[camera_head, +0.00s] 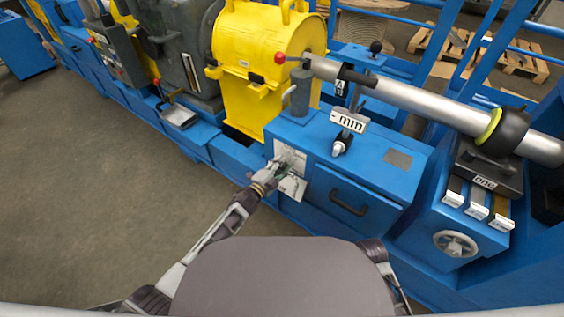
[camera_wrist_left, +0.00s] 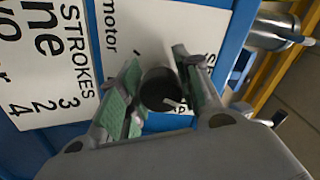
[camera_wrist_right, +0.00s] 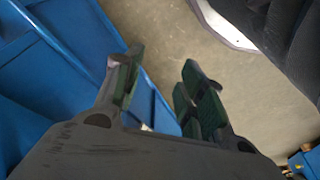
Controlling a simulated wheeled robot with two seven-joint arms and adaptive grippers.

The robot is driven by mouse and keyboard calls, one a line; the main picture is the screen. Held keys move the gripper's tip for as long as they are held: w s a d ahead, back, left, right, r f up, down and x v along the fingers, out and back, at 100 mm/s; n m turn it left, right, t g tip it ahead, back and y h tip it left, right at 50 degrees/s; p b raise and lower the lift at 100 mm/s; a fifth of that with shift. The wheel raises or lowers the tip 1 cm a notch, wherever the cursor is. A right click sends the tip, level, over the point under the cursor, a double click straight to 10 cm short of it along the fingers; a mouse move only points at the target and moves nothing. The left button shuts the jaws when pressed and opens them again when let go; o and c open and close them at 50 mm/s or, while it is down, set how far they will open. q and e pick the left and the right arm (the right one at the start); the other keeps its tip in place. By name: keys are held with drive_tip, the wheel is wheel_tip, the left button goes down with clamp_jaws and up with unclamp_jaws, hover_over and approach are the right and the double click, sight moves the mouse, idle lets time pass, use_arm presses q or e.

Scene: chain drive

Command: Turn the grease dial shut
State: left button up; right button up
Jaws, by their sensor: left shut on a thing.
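The grease dial (camera_wrist_left: 160,86) is a dark round knob with a light pointer on a white plate, seen in the left wrist view. My left gripper (camera_wrist_left: 150,84) is around it, its green-padded fingers on either side and shut on it. In the head view my left gripper (camera_head: 286,174) is at the front face of the blue cabinet (camera_head: 320,150), and it hides the dial there. My right gripper (camera_wrist_right: 160,85) is open and empty in the right wrist view, above the floor beside a blue surface.
White lettered plates (camera_wrist_left: 80,50) surround the dial. A drawer handle (camera_head: 349,203) sticks out to its right. The floor (camera_head: 80,170) at left is clear.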

use_arm(q)
drive_tip(key=n+p, duration=0.1)
drive_tip(key=n, duration=0.2)
drive_tip(key=shift+n+p, duration=0.35)
drive_tip(key=shift+n, duration=0.45)
use_arm(e)
drive_tip(key=shift+s+d+f, duration=0.15)
drive_tip(key=shift+f, duration=0.5)
drive_tip(key=shift+s+d+f, duration=0.15)
drive_tip(key=shift+f, duration=0.5)
use_arm(q)
drive_tip(key=shift+f, duration=0.1)
use_arm(e)
drive_tip(key=shift+f+g, duration=0.15)
drive_tip(key=shift+g, duration=0.15)
use_arm(q)
drive_tip(key=o, duration=1)
drive_tip(key=shift+o, duration=0.2)
use_arm(e)
drive_tip(key=shift+r, duration=0.2)
use_arm(q)
drive_tip(key=shift+s, duration=0.1)
drive_tip(key=v, duration=1.1)
drive_tip(key=shift+s+a, duration=0.25)
drive_tip(key=shift+s, duration=0.05)
use_arm(e)
drive_tip(key=shift+f, duration=0.1)
